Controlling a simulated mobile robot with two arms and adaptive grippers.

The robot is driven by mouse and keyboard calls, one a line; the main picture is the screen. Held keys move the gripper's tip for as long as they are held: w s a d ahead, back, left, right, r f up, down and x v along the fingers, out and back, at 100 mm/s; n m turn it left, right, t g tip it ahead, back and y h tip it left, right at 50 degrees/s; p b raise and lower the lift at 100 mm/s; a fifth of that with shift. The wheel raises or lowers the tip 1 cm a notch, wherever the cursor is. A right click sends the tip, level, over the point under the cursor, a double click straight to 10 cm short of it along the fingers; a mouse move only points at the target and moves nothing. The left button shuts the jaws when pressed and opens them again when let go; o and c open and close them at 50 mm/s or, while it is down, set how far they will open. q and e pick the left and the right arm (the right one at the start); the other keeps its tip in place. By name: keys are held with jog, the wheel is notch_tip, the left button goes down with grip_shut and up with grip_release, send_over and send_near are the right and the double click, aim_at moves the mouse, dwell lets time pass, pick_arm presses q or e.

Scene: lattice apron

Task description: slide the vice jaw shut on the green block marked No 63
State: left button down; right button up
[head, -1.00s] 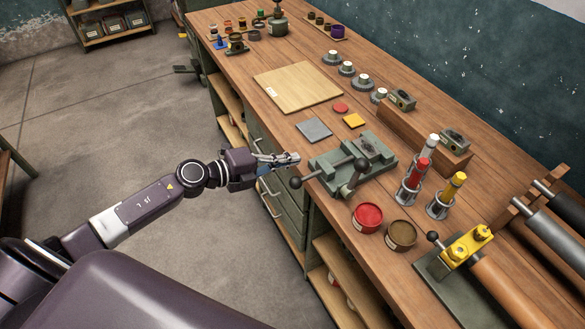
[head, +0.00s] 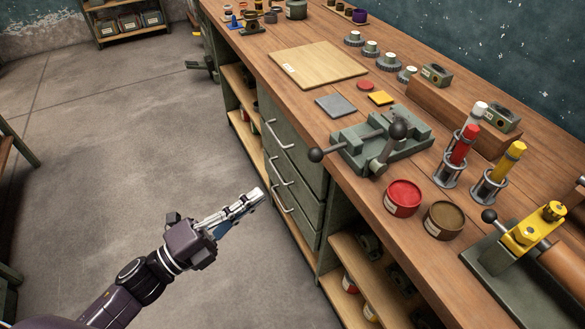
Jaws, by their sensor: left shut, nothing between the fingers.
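The grey-green vice (head: 352,152) sits at the front edge of the bench, with a ball-ended bar at its left and an upright ball-topped lever (head: 397,130). The lever hides part of the space between the jaws. I cannot make out a block marked No 63 there or read any such mark. My left gripper (head: 258,196) is shut and empty. It is off the bench, in front of the drawers, to the lower left of the vice and apart from it. My right gripper is not in view.
Red (head: 403,196) and brown (head: 444,220) tins stand right of the vice, near marker holders. Grey-green blocks (head: 437,74) sit on a wooden riser behind. A grey square (head: 336,105) and wooden board (head: 318,66) lie left. Drawer handles (head: 281,134) stick out below. The floor at left is clear.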

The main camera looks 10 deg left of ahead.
aim_at(309, 157)
pick_arm(q)
jog(key=p+x, duration=0.1)
jog(key=x, duration=0.9)
jog(key=shift+w+d+r, duration=0.1)
jog(key=shift+w+d, duration=0.1)
jog(key=shift+w, duration=0.1)
jog(key=shift+w+d, duration=0.45)
jog(key=shift+w, duration=0.05)
jog(key=shift+r, duration=0.1)
jog(key=shift+w+d+r+p, duration=0.15)
jog(key=shift+w+d+p, duration=0.1)
jog(key=shift+d+p, duration=0.05)
